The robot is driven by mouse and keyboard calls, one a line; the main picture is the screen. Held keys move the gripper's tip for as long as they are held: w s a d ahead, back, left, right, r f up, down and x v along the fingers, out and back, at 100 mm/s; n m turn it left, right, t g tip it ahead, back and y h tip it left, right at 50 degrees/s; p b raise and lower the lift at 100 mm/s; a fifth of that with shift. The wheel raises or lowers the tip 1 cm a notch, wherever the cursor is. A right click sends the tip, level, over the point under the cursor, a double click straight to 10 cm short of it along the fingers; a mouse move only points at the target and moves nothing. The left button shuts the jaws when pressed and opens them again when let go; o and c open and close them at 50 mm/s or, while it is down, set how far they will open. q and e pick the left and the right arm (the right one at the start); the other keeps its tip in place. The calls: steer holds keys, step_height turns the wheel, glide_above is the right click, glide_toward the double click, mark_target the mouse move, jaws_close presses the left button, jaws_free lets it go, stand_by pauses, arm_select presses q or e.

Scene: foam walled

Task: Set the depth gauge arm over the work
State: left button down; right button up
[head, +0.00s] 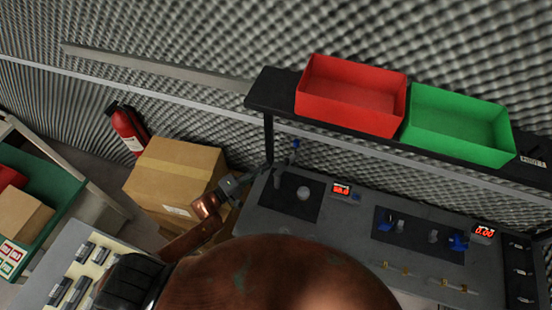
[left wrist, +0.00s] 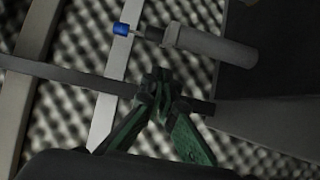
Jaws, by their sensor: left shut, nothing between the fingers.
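The depth gauge seems to be the thin stand with a blue tip (head: 295,144) at the back left of the bench, by the left dark mat. In the left wrist view a grey cylinder (left wrist: 215,45) has a thin rod ending in a blue tip (left wrist: 121,29). A pale round piece (head: 303,193), perhaps the work, lies on that mat to the right of the stand. My left gripper (head: 266,167) is close to the stand's left side. Its green fingers (left wrist: 160,82) are shut and empty, apart in the picture from the blue tip. My right gripper is out of view.
A red bin (head: 350,97) and a green bin (head: 458,128) stand on a black shelf above the bench. A red display (head: 342,190) is right of the left mat. A second mat (head: 415,238) holds small fixtures. A cardboard box (head: 175,170) stands at left.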

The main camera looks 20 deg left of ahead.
mark_target(287, 162)
arm_select(q)
steer(key=x, duration=0.9)
steer(key=shift+w+d+p, duration=0.15)
steer(key=shift+d+p, duration=0.05)
steer(key=shift+p, duration=0.15)
